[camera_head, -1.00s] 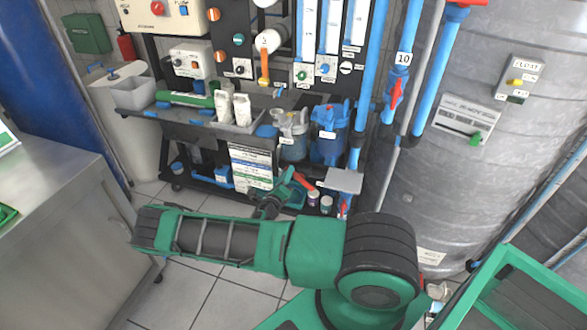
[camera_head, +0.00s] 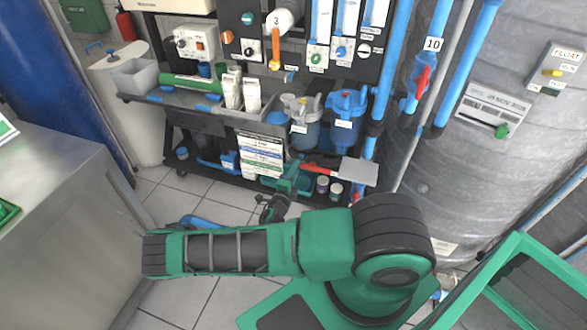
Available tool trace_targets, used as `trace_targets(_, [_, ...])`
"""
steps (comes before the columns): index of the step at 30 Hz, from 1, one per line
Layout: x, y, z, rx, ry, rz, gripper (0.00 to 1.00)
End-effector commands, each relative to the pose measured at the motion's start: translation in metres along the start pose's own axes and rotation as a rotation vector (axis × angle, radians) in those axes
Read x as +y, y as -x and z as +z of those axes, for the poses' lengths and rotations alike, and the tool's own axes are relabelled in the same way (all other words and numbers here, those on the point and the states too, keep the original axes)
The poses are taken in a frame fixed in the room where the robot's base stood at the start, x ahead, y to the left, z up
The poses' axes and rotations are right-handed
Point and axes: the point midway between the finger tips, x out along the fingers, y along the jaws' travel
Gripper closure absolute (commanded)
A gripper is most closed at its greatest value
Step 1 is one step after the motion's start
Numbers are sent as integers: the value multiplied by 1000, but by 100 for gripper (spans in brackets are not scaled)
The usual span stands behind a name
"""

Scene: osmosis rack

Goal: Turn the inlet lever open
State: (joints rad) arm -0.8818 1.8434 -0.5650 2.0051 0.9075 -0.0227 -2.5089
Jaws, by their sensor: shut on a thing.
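My gripper (camera_head: 292,181) is low in front of the rack, small and partly hidden by its own wrist. It appears shut on a red-handled tool (camera_head: 319,168) with a flat grey plate (camera_head: 358,172) at its right end. The plate overlaps the foot of a blue pipe in the picture. Which lever is the inlet lever I cannot tell. A red lever (camera_head: 421,82) sits on the blue pipe below tag 10, well above my gripper.
Blue and clear filter housings (camera_head: 346,118) stand on the rack's shelf above my gripper. Small jars (camera_head: 336,190) are low beside it. A grey tank (camera_head: 455,150) fills the right, a steel bench (camera_head: 65,215) the left. Tiled floor (camera_head: 180,295) shows between.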

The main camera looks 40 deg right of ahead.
Motion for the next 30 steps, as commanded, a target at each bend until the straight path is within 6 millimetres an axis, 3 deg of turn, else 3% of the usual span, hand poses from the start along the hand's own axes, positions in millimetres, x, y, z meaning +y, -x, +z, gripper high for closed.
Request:
trace_targets(15, [4, 1, 2, -5, 18, 6, 100])
trace_targets(16, [4, 1, 1, -5, 18, 6, 75])
trace_targets(18, [4, 1, 1, -5, 18, 5, 61])
trace_targets(30, [2, 7, 0, -2, 17, 3, 61])
